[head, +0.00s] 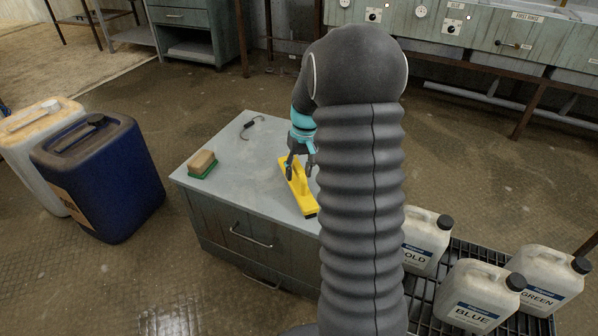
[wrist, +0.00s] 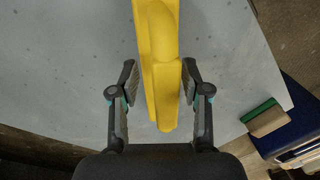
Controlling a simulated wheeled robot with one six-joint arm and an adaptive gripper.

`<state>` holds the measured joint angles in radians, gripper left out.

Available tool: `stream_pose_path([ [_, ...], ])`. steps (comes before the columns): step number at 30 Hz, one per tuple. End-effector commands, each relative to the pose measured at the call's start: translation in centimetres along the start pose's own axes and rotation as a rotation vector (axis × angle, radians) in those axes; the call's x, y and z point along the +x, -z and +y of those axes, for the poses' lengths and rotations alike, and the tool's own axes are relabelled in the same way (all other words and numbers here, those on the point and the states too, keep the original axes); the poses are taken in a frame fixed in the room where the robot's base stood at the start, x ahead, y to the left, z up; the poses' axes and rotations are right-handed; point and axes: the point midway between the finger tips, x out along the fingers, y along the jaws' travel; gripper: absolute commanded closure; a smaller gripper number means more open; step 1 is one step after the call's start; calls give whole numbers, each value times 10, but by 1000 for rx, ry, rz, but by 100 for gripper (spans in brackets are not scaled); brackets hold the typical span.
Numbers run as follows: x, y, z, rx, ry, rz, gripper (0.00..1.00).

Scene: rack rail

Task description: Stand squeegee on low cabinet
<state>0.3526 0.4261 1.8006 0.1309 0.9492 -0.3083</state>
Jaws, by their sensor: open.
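The yellow squeegee (head: 299,187) is on the low cabinet's grey top (head: 234,174), near its right part, with a dark strip at its near end. In the wrist view the yellow squeegee (wrist: 160,60) runs up between my fingers. My gripper (head: 301,173) is at the squeegee in the head view, partly hidden by my arm. In the wrist view my gripper (wrist: 158,85) is open, with one finger on each side of the yellow part. A gap shows at the left finger; the right finger is very close, and I cannot tell whether it touches.
A sponge block with a green base (head: 202,164) and a small dark hooked item (head: 252,125) are on the cabinet top. Blue (head: 98,175) and white (head: 42,125) drums stand at left. Several white jugs (head: 475,295) stand on a black grate at right. The cabinet top's front left is clear.

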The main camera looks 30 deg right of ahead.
Motion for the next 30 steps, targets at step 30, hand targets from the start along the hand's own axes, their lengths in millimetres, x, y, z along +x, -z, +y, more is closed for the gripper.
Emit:
stream_pose_path([
  [30,-148,-38,-39,-26,-34,69,53],
])
